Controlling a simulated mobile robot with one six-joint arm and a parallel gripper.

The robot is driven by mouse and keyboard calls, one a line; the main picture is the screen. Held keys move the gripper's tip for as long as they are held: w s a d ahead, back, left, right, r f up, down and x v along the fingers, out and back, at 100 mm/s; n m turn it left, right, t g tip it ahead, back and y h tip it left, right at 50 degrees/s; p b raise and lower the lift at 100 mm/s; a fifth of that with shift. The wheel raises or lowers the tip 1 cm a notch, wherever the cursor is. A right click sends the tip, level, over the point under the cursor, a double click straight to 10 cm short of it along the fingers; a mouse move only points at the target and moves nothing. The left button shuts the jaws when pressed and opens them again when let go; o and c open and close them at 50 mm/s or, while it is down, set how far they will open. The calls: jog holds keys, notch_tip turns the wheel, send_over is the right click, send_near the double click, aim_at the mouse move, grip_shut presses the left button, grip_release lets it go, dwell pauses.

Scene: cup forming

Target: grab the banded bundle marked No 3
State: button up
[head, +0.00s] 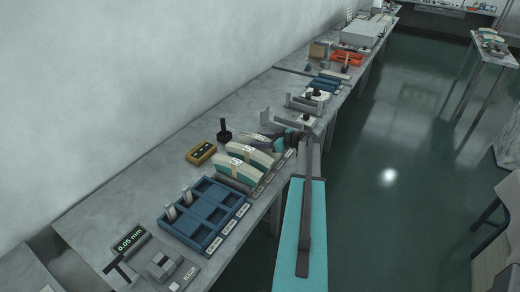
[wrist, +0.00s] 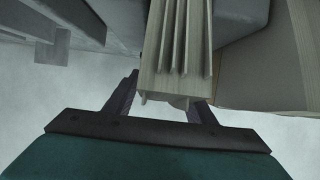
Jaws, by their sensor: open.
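Curved cream and teal bundles with pale labels stand in a row on the bench in the head view: a front one (head: 237,173) and one behind it (head: 258,156). Their numbers are too small to read with certainty, so I cannot tell which is No 3. My gripper (head: 288,141) is over the row's far end, its wrist covering part of what stands there. In the wrist view my gripper (wrist: 160,103) is open. A pale ribbed piece (wrist: 176,55) reaches between its dark fingers; I cannot tell whether they touch it. A wider pale block (wrist: 262,65) is at the right.
A blue compartment tray (head: 205,214) with upright pieces is in front of the bundles. A yellow box (head: 201,153) and a black-knobbed tool (head: 224,132) stand behind them. Grey fixtures (head: 308,103) stand beyond my gripper.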

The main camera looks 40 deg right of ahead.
grip_shut()
jog(key=shift+r, duration=0.2)
jog(key=shift+r+b, duration=2.05)
jog(key=shift+r, duration=2.8)
